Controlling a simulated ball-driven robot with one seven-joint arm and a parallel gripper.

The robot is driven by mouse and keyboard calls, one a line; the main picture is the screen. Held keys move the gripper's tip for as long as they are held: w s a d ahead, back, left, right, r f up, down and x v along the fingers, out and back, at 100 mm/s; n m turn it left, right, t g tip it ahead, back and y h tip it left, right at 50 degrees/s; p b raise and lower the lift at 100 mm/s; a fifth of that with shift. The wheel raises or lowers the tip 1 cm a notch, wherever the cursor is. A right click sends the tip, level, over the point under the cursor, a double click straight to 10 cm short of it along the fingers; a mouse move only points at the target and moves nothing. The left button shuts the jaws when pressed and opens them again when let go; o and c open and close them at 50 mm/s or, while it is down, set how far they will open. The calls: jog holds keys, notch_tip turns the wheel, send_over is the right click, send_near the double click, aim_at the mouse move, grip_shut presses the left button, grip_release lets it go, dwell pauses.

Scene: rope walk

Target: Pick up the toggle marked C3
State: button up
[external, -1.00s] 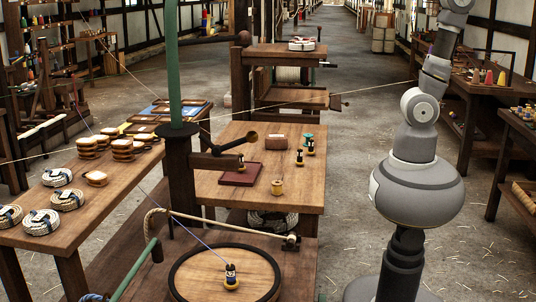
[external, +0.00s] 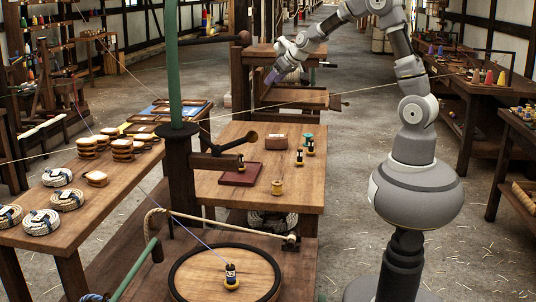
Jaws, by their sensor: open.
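No mark C3 can be read in this view. Small dark-and-yellow pieces that could be toggles stand upright on the middle wooden table (external: 228,187): one at the right (external: 310,148) and one just in front of it (external: 299,158). A similar dark, yellow-based piece (external: 231,277) stands on the round board (external: 197,263) in front, with a thin line running to it. My gripper (external: 270,80) is open and looks empty. It hangs high in the air beyond the middle table, pointing down and left, apart from all these pieces.
A yellow spool (external: 277,187), a dark red tray (external: 239,174) and a brown block (external: 277,142) sit on the middle table. A green post (external: 175,65) and stretched lines cross the space at left.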

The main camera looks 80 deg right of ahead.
jog(key=s+d+f+m+g, duration=0.1)
jog(key=s+d+f+g, duration=0.1)
jog(key=s+d+f, duration=0.45)
jog(key=s+d+f+m+g, duration=0.1)
jog(key=s+f, duration=0.2)
jog(key=f, duration=0.7)
jog(key=m+g, duration=0.2)
send_near(312, 140)
jog(key=x, duration=0.4)
jog(key=shift+f, duration=0.4)
jog(key=b+x, duration=0.3)
jog(key=x, duration=0.4)
jog(key=shift+w+r, duration=0.1)
jog(key=shift+w+d+f+b, duration=0.15)
jog(key=shift+d+f+b, duration=0.05)
jog(key=shift+f+b, duration=0.15)
jog(key=shift+r+t, duration=0.15)
jog(key=shift+t, duration=0.15)
jog(key=c, duration=0.9)
